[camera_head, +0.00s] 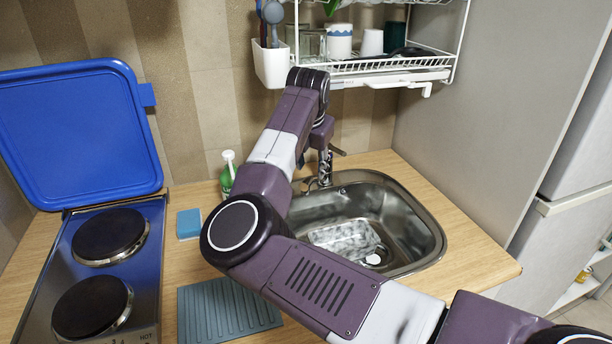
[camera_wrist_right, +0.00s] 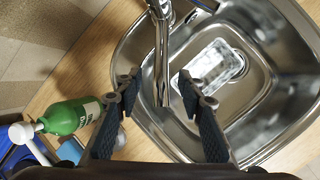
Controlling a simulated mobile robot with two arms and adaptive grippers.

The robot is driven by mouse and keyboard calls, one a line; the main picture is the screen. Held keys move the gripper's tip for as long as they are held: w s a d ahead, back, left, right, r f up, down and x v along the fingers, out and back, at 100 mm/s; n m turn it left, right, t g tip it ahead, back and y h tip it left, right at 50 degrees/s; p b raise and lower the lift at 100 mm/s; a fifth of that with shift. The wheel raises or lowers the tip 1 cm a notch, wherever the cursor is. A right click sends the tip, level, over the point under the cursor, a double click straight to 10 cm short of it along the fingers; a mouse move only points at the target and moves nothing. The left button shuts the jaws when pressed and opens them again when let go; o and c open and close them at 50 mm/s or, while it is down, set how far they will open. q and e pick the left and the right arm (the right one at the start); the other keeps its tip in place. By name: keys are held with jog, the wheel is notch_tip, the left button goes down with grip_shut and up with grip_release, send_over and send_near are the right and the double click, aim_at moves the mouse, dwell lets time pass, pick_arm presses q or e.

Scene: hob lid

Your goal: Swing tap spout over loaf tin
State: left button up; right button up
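The chrome tap (camera_head: 325,170) stands at the back rim of the steel sink (camera_head: 425,243), partly behind my right arm. Its spout (camera_wrist_right: 163,60) shows in the wrist view, running down the picture between the fingers. The loaf tin (camera_head: 345,236) lies in the sink basin; it also shows in the wrist view (camera_wrist_right: 214,66), to the right of the spout. The spout is beside the tin in that view, not across it. My right gripper (camera_wrist_right: 157,78) is open, with one finger on each side of the spout and a visible gap to each. My left gripper is out of view.
A green bottle (camera_head: 227,178) stands left of the sink, close to my right gripper in the wrist view (camera_wrist_right: 68,116). A dish rack (camera_head: 400,64) hangs above the tap. A blue hob lid (camera_head: 75,135) stands open behind the hob (camera_head: 68,255). A sponge (camera_head: 188,223) lies between.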

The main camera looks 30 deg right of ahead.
aim_at(312, 180)
jog(key=shift+d+f, duration=0.15)
jog(key=shift+f, duration=0.25)
jog(key=p+x, duration=0.2)
jog(key=x, duration=0.4)
jog(key=shift+w+d+f, duration=0.1)
jog(key=shift+w+f, duration=0.05)
jog(key=shift+f, duration=0.1)
grip_shut()
